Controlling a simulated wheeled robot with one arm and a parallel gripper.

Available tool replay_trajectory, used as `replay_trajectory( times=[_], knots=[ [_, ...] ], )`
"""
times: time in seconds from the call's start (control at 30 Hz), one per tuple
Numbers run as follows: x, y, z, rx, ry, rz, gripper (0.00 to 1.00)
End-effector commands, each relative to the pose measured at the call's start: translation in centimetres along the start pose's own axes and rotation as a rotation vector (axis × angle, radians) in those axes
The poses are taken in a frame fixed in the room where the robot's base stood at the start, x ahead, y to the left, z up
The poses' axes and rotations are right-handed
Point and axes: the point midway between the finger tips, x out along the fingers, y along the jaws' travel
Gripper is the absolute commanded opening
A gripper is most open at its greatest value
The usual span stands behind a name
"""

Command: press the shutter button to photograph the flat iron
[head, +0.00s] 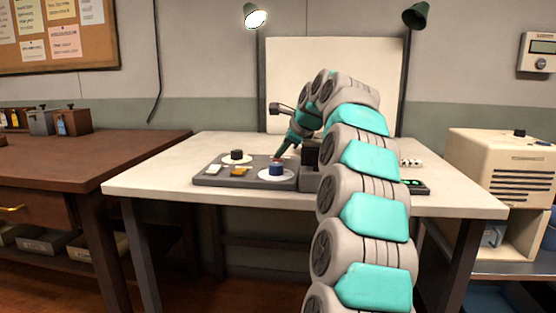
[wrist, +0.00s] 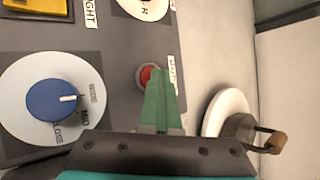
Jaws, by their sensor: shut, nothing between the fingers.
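The control panel (head: 203,181) lies on the white table, and my gripper (head: 279,154) points down at its back right part. In the wrist view my gripper (wrist: 165,88) is shut and empty, with its green fingertips beside and partly over a round red button (wrist: 147,77). I cannot tell whether they touch it. A partly covered label stands right of the button. A dark object with a wooden handle (wrist: 277,143), perhaps the flat iron, is on a white disc (wrist: 225,106) at right. My gripper partly hides it. The head view does not show it clearly.
The panel also has a blue knob (head: 276,169) on a white dial, a dark knob (head: 236,155), a yellow switch (head: 240,171) and a white switch (head: 213,169). A white backdrop (head: 290,70) stands behind, with a lit lamp (head: 255,17) at left.

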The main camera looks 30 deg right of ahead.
Motion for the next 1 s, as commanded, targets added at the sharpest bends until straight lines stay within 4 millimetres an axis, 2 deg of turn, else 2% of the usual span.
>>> replay_trajectory(
  times=[0.23, 0.6, 1.0],
  knots=[
    [0.0, -0.1, 0.0, 0.000, 0.001, 0.001, 0.00],
    [-1.2, -0.9, 0.9, 0.000, 0.000, 0.001, 0.00],
    [-1.1, -0.9, 0.8, 0.000, 0.000, 0.000, 0.00]
  ],
)
